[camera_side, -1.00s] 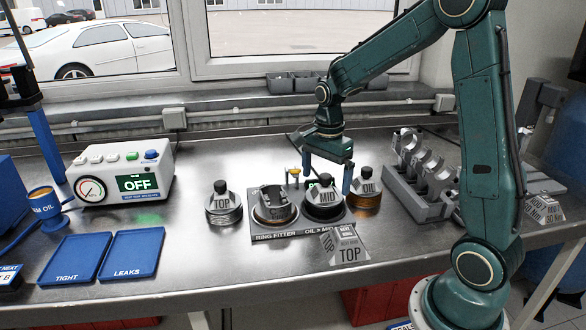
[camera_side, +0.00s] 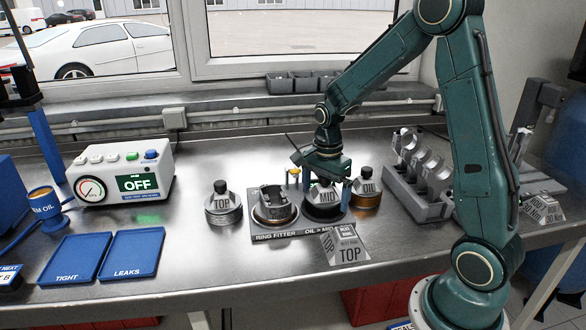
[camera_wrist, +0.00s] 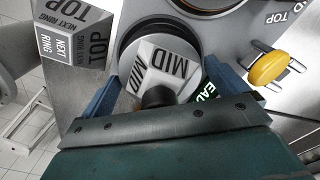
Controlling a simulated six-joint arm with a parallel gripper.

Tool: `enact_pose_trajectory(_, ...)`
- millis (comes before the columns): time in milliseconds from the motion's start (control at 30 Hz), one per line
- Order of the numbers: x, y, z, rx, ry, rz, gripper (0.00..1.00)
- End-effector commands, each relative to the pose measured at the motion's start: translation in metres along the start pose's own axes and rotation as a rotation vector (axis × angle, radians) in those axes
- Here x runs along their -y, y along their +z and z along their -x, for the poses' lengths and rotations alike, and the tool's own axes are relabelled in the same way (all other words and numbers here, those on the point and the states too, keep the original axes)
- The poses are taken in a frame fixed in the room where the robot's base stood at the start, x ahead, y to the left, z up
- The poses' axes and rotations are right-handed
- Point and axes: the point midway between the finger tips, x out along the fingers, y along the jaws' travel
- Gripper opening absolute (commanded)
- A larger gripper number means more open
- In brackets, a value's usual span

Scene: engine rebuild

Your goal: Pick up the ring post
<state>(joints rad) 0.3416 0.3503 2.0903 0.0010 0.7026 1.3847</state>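The MID ring post (camera_side: 324,198) is a grey faceted holder with a black knob and a dark ring round its base. It stands upright at the right of the ring fitter plate (camera_side: 263,237). My gripper (camera_side: 326,192) is over it, with one blue finger on each side. In the wrist view the MID post (camera_wrist: 170,60) sits between the spread fingers of my gripper (camera_wrist: 167,72), with no clear grip on it. The TOP post (camera_side: 222,204) stands left of the plate. The OIL post (camera_side: 366,190), with an amber ring, stands close at the right.
A piston (camera_side: 274,203) stands on the plate beside MID. A TOP sign block (camera_side: 347,246) is in front. A grey rack (camera_side: 432,207) is at the right, and blue trays (camera_side: 132,254) and the gauge box (camera_side: 122,172) are left. The bench between the trays and TOP is clear.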

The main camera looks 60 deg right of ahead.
Motion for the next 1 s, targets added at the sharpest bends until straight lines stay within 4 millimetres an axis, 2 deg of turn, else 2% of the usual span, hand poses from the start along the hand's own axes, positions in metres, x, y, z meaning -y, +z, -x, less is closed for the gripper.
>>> enact_pose_trajectory(33, 0.0, 0.0, 0.0, 0.0, 0.0, 0.0, 0.89)
enact_pose_trajectory(200, 0.0, 0.0, 0.0, 0.0, 0.0, 0.0, 0.55)
enact_pose_trajectory(667, 0.001, 0.0, 0.008, -0.001, -0.005, 0.0, 0.54)
enact_pose_trajectory(867, 0.001, 0.0, 0.029, -0.001, -0.007, 0.0, 0.54)
enact_pose_trajectory(1000, 0.002, 0.0, 0.053, -0.001, -0.008, 0.0, 0.54)
